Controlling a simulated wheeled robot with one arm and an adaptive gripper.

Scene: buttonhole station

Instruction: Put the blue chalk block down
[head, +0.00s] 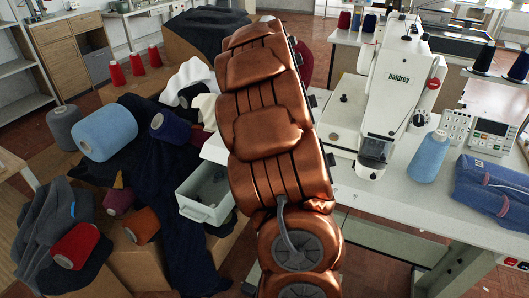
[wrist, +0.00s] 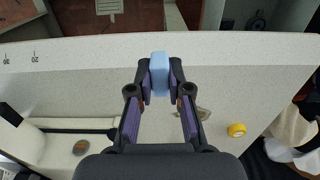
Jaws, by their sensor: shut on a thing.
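The light blue chalk block (wrist: 160,72) is between the fingertips of my gripper (wrist: 160,88) in the wrist view. The fingers are closed on its two sides, and its far end sticks out past the tips. The block is over the pale work table (wrist: 70,65), near the table's edge. I cannot tell whether it touches the surface. In the head view my own arm fills the middle and hides my gripper and the block. The table also shows in the head view (head: 385,205).
An open drawer (head: 202,212) is left.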

